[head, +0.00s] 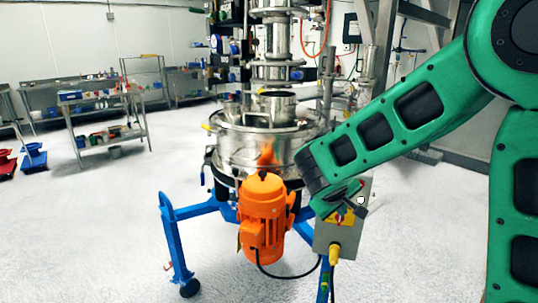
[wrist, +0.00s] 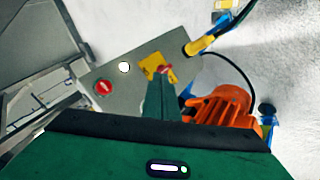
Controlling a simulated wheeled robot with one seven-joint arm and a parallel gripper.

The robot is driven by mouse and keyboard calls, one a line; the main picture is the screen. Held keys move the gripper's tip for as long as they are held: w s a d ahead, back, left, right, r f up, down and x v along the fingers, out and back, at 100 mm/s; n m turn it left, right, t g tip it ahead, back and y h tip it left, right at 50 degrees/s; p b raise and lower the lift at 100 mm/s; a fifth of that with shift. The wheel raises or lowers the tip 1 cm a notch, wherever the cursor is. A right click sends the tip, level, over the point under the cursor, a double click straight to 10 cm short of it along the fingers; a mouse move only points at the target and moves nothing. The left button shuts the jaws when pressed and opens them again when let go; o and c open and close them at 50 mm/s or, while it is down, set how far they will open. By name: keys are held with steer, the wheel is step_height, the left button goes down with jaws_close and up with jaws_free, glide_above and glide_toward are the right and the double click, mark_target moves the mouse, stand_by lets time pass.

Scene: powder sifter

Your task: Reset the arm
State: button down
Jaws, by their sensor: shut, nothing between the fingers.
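My green arm reaches in from the right in the head view. My gripper (head: 346,197) is at the upper front of a grey control box (head: 322,238) on the sifter's blue frame. In the wrist view my gripper (wrist: 162,78) is shut and empty, its fingers over the box face (wrist: 125,88). The fingertips overlap a yellow plate (wrist: 150,65) with a red knob (wrist: 167,70); I cannot tell whether they touch. A red button (wrist: 103,87) and a white button (wrist: 124,67) are to the left. The fingers hide part of the box.
The steel sifter (head: 240,145) stands behind my gripper, with an orange motor (head: 264,215) left of the box. A yellow plug and black cable (head: 334,252) hang below. The blue frame legs (head: 175,240) stand on open white floor. A cart (head: 105,125) is far left.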

steer(key=s+d+r+m+g+y, duration=0.15)
steer(key=s+d+m+g, duration=0.3)
steer(key=s+d, duration=1)
steer(key=s+m+g+y, duration=0.2)
steer(key=s+m+y, duration=0.2)
steer(key=s, duration=1.7)
steer(key=shift+r+m, duration=0.35)
steer(key=shift+m, duration=0.7)
steer(key=shift+d, duration=0.1)
steer(key=shift+w+f, duration=0.25)
steer(key=shift+w, duration=0.4)
